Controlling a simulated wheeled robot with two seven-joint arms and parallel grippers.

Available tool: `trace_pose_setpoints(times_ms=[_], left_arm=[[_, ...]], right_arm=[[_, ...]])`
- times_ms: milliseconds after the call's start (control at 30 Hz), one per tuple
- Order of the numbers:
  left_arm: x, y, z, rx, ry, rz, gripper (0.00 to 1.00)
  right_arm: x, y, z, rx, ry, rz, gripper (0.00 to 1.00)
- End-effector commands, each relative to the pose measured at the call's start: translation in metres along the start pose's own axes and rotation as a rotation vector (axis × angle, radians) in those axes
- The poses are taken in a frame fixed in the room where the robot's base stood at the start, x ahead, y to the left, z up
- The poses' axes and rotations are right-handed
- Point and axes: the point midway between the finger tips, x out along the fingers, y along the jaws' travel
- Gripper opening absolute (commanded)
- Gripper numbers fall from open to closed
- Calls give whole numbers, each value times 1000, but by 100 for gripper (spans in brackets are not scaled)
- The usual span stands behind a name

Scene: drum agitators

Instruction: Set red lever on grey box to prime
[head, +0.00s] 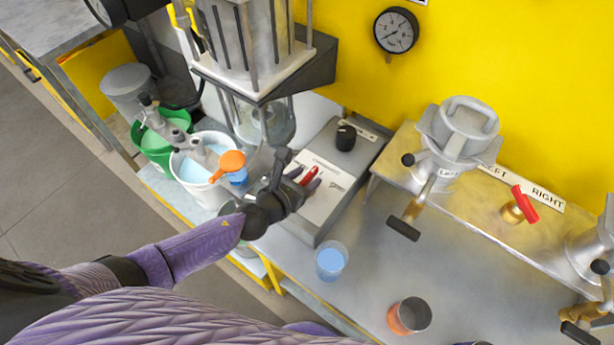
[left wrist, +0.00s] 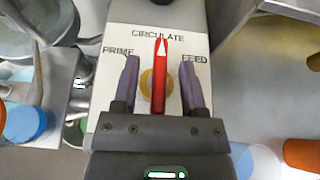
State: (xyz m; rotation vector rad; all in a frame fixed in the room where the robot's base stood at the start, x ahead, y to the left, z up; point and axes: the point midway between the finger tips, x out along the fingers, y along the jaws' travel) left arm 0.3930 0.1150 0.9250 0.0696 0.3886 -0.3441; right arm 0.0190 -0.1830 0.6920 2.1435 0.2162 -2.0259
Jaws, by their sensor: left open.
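The grey box (head: 343,190) stands on the metal bench in the head view, with a white panel on its top. The red lever (head: 309,176) sits on that panel. In the left wrist view the red lever (left wrist: 160,78) points straight at the CIRCULATE label, with PRIME marked to its left and FEED to its right. A round yellow base shows under it. My left gripper (head: 308,178) is open over the panel. In the left wrist view its two purple fingers (left wrist: 161,82) stand on either side of the lever, with a gap on each side. My right gripper is not in view.
A black knob (head: 346,137) is on the grey box behind the panel. A blue cup (head: 331,260) and an orange cup (head: 408,316) stand in front of and right of it. White (head: 207,168) and green (head: 160,140) buckets stand left. Another red valve handle (head: 524,203) is at right.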

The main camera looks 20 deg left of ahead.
Motion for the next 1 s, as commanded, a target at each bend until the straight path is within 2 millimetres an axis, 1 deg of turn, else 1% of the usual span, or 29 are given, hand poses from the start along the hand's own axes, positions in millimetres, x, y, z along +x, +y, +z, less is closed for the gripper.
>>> trace_pose_setpoints(times_ms=[100, 367, 467, 500, 567, 600, 633, 1000], left_arm=[[8, 0, 0, -1, 0, -1, 54], [9, 0, 1, -1, 0, -1, 54], [9, 0, 1, -1, 0, 0, 35], [9, 0, 0, -1, 0, 0, 27], [9, 0, 0, -2, 0, 0, 14], [9, 0, 0, -2, 0, 0, 6], [9, 0, 0, -2, 0, 0, 0], [8, 0, 1, -7, 0, 12, 0]], right_arm=[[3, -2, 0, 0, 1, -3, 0], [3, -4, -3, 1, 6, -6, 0], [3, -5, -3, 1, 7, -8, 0], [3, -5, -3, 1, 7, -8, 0], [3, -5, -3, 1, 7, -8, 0], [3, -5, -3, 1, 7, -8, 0], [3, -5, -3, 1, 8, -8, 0], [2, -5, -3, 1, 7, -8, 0]])
